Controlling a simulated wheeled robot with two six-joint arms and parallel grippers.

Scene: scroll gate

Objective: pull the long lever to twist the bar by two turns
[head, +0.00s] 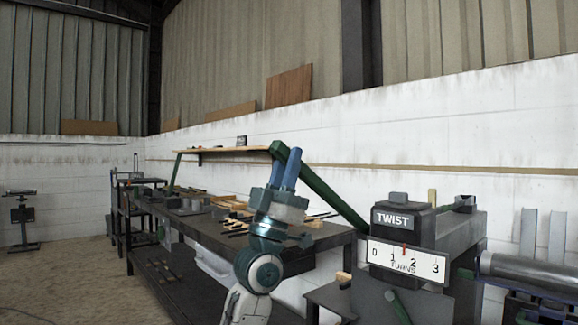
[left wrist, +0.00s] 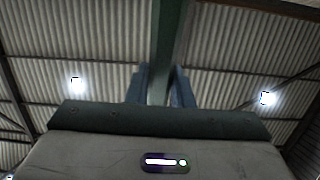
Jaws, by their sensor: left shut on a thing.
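The long green lever (head: 335,200) slants up and left from the dark twisting machine (head: 423,230) to a bent top end. My left gripper (head: 287,165) has its blue fingers shut on the lever near that end, high above the bench. In the left wrist view the lever (left wrist: 168,45) runs between the two fingers (left wrist: 160,85). The TWIST dial (head: 408,262) on the machine reads 0 to 3 turns, and its red pointer stands between 1 and 2. I cannot clearly make out the bar being twisted. My right gripper is out of view.
A long workbench (head: 330,233) with tools and wooden pieces runs along the white wall behind my left arm. A wooden shelf (head: 225,150) is on the wall above it. A dark pipe (head: 530,272) lies right of the machine. The floor (head: 75,272) at left is open.

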